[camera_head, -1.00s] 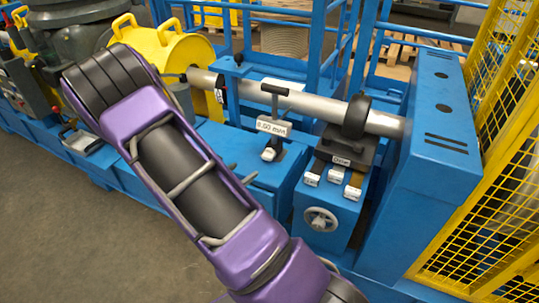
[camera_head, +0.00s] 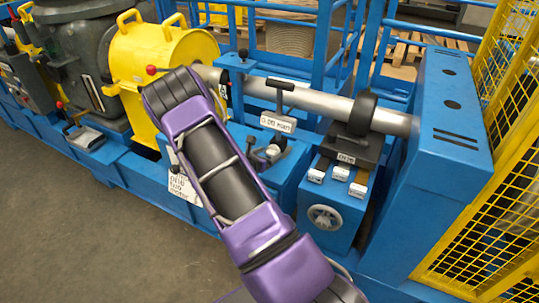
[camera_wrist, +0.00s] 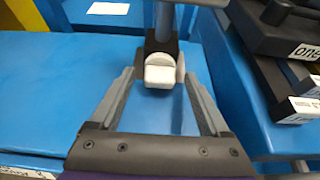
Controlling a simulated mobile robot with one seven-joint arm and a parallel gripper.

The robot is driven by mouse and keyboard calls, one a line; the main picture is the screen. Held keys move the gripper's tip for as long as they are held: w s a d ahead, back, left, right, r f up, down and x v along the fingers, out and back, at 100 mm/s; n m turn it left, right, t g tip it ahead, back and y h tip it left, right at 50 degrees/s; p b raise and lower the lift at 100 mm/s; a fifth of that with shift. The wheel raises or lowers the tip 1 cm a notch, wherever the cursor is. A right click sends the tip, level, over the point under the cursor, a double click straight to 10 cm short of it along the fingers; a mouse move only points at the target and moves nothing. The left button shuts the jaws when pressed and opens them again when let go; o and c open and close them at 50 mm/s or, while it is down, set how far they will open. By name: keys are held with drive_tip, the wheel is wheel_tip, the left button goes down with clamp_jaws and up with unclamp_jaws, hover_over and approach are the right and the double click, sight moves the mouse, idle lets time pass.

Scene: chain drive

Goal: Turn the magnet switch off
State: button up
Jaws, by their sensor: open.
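The magnet switch (camera_wrist: 158,74) is a small white knob on the front of a black magnet base (camera_wrist: 160,46) in the wrist view. The base carries an upright grey post. My gripper (camera_wrist: 160,80) is open, with one finger on each side of the knob; I cannot tell whether either finger touches it. In the head view the knob (camera_head: 272,151) shows small between the dark fingers of my gripper (camera_head: 266,154), below the display reading 0.00 mm (camera_head: 278,122). My purple forearm hides part of the blue bench there.
A dark block (camera_head: 350,148) with several white-labelled pieces stands right of the magnet base, above a handwheel (camera_head: 324,217). A grey shaft (camera_head: 315,102) runs behind. A yellow drum housing (camera_head: 160,65) is at the left. Bare blue surface lies around the base.

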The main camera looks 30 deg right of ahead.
drive_tip(key=shift+w+d+f, duration=0.2)
drive_tip(key=shift+w+d, duration=0.05)
drive_tip(key=shift+d, duration=0.2)
clamp_jaws()
